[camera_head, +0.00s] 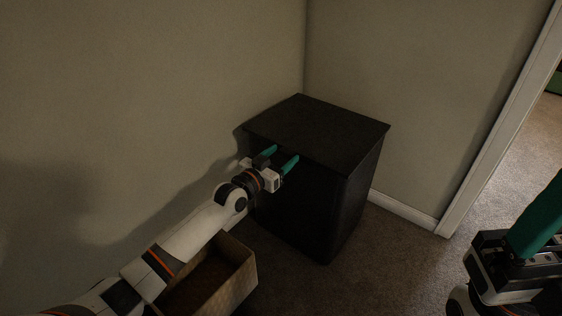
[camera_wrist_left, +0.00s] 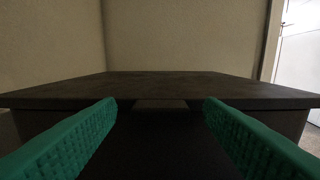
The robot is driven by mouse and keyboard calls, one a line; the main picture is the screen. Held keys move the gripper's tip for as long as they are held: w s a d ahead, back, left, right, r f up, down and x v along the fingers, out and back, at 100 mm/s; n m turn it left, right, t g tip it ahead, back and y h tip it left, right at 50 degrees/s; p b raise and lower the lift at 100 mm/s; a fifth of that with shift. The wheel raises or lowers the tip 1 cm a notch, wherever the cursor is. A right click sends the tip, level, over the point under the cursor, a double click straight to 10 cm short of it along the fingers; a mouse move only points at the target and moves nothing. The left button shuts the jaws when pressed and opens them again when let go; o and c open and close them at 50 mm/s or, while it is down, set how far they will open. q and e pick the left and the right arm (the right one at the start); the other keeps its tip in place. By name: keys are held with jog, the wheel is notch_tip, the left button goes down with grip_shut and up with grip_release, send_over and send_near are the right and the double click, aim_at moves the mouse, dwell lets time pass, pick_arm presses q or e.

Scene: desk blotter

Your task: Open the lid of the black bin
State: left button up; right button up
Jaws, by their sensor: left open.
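The black bin (camera_head: 312,205) stands in the corner of the room. Its flat lid (camera_head: 318,132) looks shut. My left gripper (camera_head: 283,157) is at the bin's front, by the lid's front edge, with its green fingers apart and nothing between them. In the left wrist view the lid (camera_wrist_left: 160,88) is a thin slab ahead, just above and beyond the open fingertips (camera_wrist_left: 160,105). I cannot tell whether the fingers touch the bin. My right gripper (camera_head: 530,235) shows in part at the lower right, away from the bin; its fingertips are cut off or hidden.
An open brown box (camera_head: 240,277) stands on the carpet below my left arm, in front of the bin. Walls (camera_head: 150,90) close in behind and left of the bin. A white door frame (camera_head: 495,120) is at the right. Carpet (camera_head: 400,270) is clear between bin and right gripper.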

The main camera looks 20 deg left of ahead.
pick_arm(q)
jog(key=shift+w, duration=0.2)
jog(key=shift+c, duration=0.2)
grip_shut()
jog(key=shift+r, duration=0.15)
